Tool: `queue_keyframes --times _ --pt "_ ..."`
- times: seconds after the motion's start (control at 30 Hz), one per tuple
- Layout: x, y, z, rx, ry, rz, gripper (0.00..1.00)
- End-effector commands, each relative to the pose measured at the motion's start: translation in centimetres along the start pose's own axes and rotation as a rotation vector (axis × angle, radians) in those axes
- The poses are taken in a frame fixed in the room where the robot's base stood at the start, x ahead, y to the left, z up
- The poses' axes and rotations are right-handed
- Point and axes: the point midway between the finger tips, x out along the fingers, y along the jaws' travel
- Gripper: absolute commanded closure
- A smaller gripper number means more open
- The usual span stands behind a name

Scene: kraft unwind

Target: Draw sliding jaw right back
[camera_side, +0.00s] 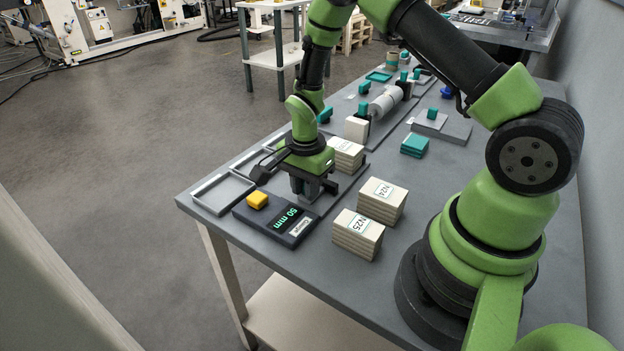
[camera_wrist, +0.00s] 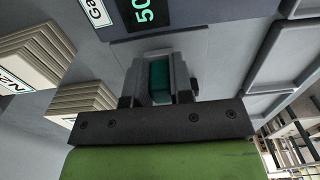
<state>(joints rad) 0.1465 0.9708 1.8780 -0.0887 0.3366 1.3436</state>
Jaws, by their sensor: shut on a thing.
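My gripper (camera_side: 308,192) points down just behind the dark gauge box, which has a green "50 mm" display (camera_side: 285,217). In the wrist view its fingers (camera_wrist: 160,82) are shut on a teal block (camera_wrist: 158,76), low at the bench beside the box (camera_wrist: 124,15). I cannot tell whether this block is the handle of the sliding jaw; the fingers hide most of it. A yellow button (camera_side: 257,199) sits on the box's left end.
Stacks of pale plates labelled N25 (camera_side: 357,236) and N24 (camera_side: 382,202) stand to the right. Another stack (camera_side: 346,153) is close behind my gripper. Empty grey trays (camera_side: 222,193) lie left. A white roll (camera_side: 386,101) and teal-knobbed parts stand farther back.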

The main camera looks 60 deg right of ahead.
Motion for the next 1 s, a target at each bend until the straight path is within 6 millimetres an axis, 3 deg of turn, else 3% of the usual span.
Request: queue_keyframes --times 0.13,0.17,0.27,0.53,0.67,1.0 --pt "0.0 0.0 0.3 -0.002 -0.002 0.001 1.0" --pt "0.0 0.0 0.3 -0.001 -0.002 0.001 0.74" --pt "0.0 0.0 0.3 -0.001 -0.002 0.001 0.53" --pt "-0.1 0.0 0.2 -0.001 -0.002 0.001 0.53" --pt "-1.1 -0.1 0.1 -0.001 -0.001 -0.002 0.53" --pt "-7.4 -0.1 0.2 -0.001 -0.001 -0.005 0.53"
